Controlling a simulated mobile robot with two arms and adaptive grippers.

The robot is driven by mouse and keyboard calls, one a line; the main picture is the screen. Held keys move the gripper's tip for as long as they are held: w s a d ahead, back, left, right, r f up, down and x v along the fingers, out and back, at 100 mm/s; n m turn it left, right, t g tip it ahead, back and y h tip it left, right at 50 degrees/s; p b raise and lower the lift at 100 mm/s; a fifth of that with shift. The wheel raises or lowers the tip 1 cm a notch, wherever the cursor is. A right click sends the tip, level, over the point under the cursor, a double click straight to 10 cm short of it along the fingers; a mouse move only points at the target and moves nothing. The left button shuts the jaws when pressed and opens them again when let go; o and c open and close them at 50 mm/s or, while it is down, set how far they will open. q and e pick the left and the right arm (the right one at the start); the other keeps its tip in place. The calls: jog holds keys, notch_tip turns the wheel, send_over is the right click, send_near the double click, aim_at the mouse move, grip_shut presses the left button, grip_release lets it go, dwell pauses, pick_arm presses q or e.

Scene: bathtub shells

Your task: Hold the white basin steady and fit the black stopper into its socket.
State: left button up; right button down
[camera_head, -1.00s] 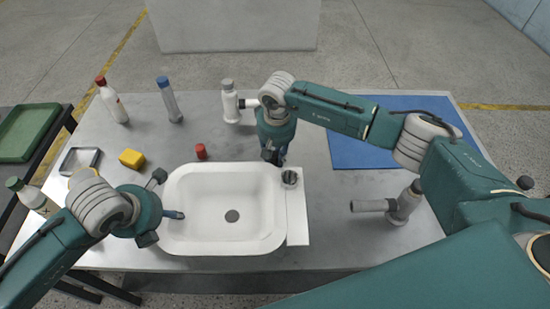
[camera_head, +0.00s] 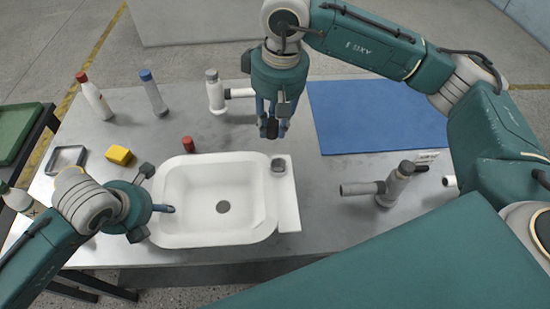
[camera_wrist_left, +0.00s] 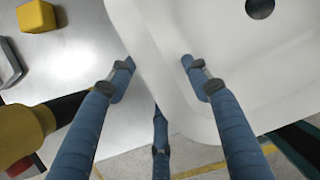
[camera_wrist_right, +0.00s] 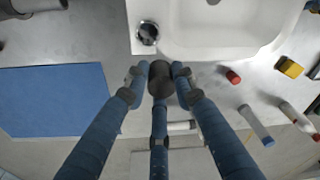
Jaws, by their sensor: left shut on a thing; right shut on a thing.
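The white basin (camera_head: 187,215) lies on the metal table with a dark drain hole (camera_head: 222,207) in its floor. A flat white strip with a round, dark socket (camera_head: 278,165) runs along its right side; the socket also shows in the right wrist view (camera_wrist_right: 148,33). My left gripper (camera_head: 165,209) is shut on the basin's left rim, its fingers on either side of the wall in the left wrist view (camera_wrist_left: 158,70). My right gripper (camera_head: 272,128) is shut on the black stopper (camera_wrist_right: 160,80), which is apart from the socket, just beyond the basin's back edge in the picture.
A red cap (camera_head: 188,144), a yellow block (camera_head: 119,155), a metal frame (camera_head: 66,160) and several bottles stand left and behind. Grey-white pipe fittings stand behind (camera_head: 215,92) and at right (camera_head: 396,185). A blue mat (camera_head: 375,117) covers the back right.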

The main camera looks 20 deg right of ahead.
pick_arm(q)
jog(key=shift+f, duration=0.1)
pick_arm(e)
jog(key=s+r, duration=0.1)
jog(key=s, duration=0.2)
jog(key=n, duration=0.1)
send_over(278, 168)
jog(key=shift+s+f, duration=0.15)
jog(key=shift+f, duration=2.15)
jog(key=shift+s+f, duration=0.1)
jog(key=shift+f, duration=2.2)
jog(key=shift+f, duration=0.65)
jog(key=c, duration=1.4)
grip_release()
jog(key=shift+c, duration=0.2)
